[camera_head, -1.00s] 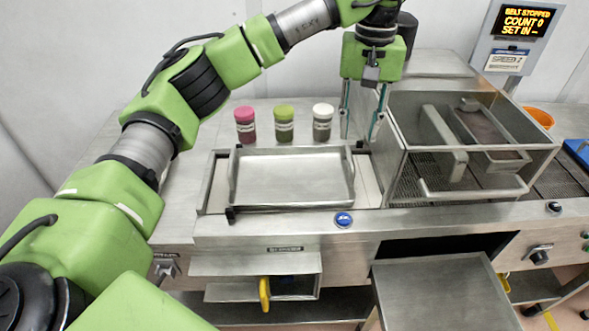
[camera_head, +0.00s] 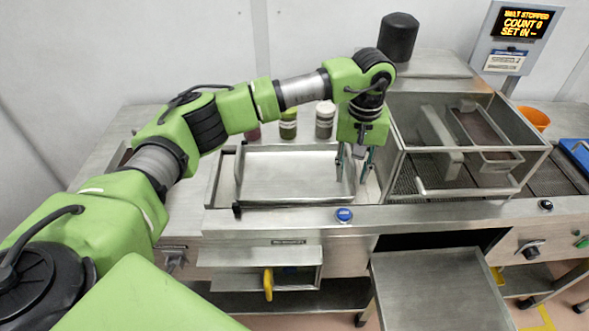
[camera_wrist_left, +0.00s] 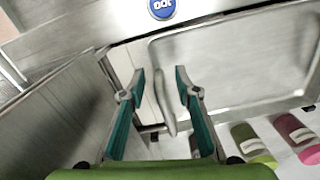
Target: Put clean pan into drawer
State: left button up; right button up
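An empty, shiny rectangular pan (camera_head: 290,175) lies flat in a frame on the steel worktop; it also shows at the right in the left wrist view (camera_wrist_left: 240,65). My left gripper (camera_head: 352,178) points down at the pan's right end. Its fingers are spread, and in the wrist view the pan's end rim passes between or just below the fingertips (camera_wrist_left: 158,78); contact cannot be told. A flat steel drawer or tray (camera_head: 440,290) juts out below the counter at lower right. A smaller open front with a yellow handle (camera_head: 268,284) is below the pan. My right gripper is out of view.
A clear-walled hood (camera_head: 465,165) stands close right of my left gripper, with another pan (camera_head: 490,135) holding something brown inside. Seasoning jars (camera_head: 325,120) stand behind the pan. A blue button (camera_head: 344,215) is on the front edge. An orange bowl (camera_head: 535,117) is at right.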

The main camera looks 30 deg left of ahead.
pick_arm(q)
grip_shut()
jog(key=shift+r, duration=0.1)
dwell(0.3)
